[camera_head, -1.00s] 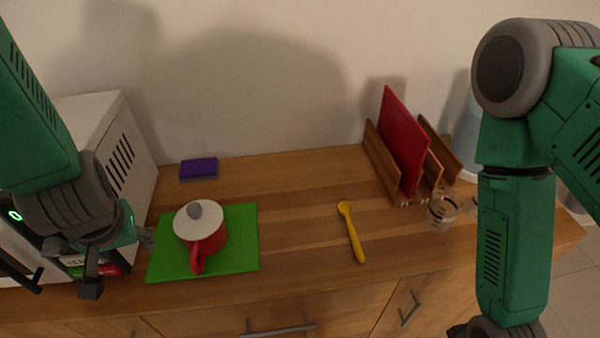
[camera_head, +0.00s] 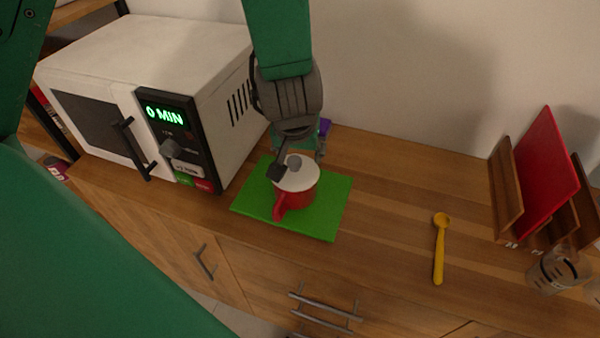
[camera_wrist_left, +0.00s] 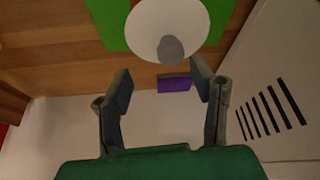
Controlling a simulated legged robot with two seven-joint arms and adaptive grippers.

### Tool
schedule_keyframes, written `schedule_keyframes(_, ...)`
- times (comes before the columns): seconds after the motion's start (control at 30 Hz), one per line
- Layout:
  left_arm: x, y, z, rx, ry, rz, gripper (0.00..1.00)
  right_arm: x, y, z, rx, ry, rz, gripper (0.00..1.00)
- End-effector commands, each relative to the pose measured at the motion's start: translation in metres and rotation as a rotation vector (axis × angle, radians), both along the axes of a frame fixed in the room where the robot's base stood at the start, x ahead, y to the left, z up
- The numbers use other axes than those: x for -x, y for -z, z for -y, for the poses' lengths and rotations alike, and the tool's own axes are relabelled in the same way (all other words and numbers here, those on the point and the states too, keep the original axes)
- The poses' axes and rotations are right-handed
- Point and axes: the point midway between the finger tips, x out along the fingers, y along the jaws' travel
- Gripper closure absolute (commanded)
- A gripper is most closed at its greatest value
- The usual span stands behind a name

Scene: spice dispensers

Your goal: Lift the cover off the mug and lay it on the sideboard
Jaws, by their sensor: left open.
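The red mug (camera_head: 301,198) stands upright on a green board (camera_head: 322,222), its handle toward the front. Its white cover (camera_head: 303,180) with a grey knob (camera_head: 294,161) sits on top. My left gripper (camera_head: 298,163) is open at the cover, with its fingers apart around the knob's area in the head view. In the left wrist view the cover (camera_wrist_left: 150,28) and knob (camera_wrist_left: 171,48) lie beyond the open fingertips (camera_wrist_left: 162,82), with nothing between them. I cannot tell exact contact. My right gripper is out of view.
The wooden sideboard (camera_head: 390,205) has clear surface right of the board. A yellow spoon (camera_head: 439,250) lies there. A white microwave (camera_head: 150,75) stands left. A purple sponge (camera_wrist_left: 174,83) lies behind the mug. A rack with a red board (camera_head: 545,175) and a glass (camera_head: 555,270) are right.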

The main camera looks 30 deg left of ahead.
Motion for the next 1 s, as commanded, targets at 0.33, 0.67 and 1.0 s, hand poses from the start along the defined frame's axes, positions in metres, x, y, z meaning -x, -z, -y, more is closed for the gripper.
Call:
schedule_keyframes(0.33, -0.011, 0.046, -0.013, 0.007, -0.004, -0.003, 0.49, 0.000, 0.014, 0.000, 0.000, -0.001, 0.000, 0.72)
schedule_keyframes(0.67, -0.011, 0.045, -0.007, -0.001, -0.003, -0.004, 0.74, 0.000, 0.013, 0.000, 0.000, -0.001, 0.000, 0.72)
schedule_keyframes(1.0, -0.011, 0.047, -0.011, 0.004, -0.002, -0.005, 1.00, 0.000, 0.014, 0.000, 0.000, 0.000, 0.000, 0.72)
